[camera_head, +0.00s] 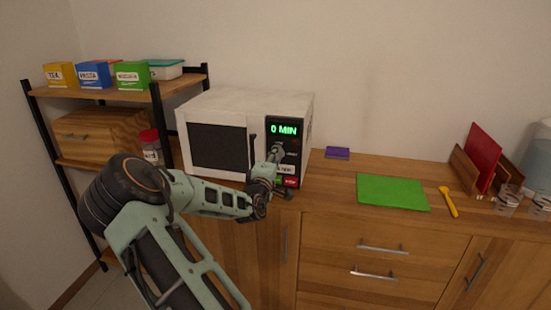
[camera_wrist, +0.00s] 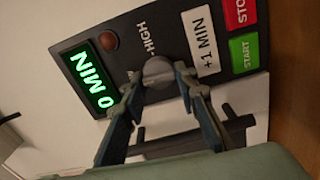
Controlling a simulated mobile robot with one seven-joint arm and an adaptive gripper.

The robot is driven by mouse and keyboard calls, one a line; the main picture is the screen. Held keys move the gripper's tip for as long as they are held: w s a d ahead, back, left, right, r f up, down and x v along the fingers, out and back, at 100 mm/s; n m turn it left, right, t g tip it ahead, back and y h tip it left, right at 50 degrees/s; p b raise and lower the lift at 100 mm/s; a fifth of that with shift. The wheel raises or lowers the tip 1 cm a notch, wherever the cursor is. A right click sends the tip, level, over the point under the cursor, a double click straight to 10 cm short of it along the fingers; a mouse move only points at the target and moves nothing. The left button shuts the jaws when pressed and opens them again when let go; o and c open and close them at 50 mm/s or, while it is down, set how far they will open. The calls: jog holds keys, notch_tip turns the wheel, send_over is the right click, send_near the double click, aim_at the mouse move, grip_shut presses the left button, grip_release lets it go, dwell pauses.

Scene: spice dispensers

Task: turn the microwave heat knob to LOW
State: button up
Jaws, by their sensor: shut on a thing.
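The white microwave (camera_head: 219,101) stands on the wooden counter, with a dark control panel on its right side. In the wrist view the round grey heat knob (camera_wrist: 157,71) sits between the display (camera_wrist: 92,80) and the "+1 MIN" button (camera_wrist: 201,52). The word "HIGH" shows beside the knob; any LOW label is hidden or unreadable. My gripper (camera_wrist: 158,80) is shut on the knob, one finger on each side. In the head view my gripper (camera_head: 277,155) is in front of the panel and covers part of it.
Green START (camera_wrist: 243,52) and red STOP (camera_wrist: 240,12) buttons lie close to the knob. The microwave's dark handle (camera_wrist: 237,124) is near my fingers. A shelf (camera_head: 120,92) with boxes stands left. A green board (camera_head: 392,192) and a yellow spoon (camera_head: 449,203) lie to the right.

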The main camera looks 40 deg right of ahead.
jog(key=shift+n, duration=0.6)
jog(key=o, duration=1.2)
jog(key=shift+c, duration=0.2)
jog(key=v, duration=1.2)
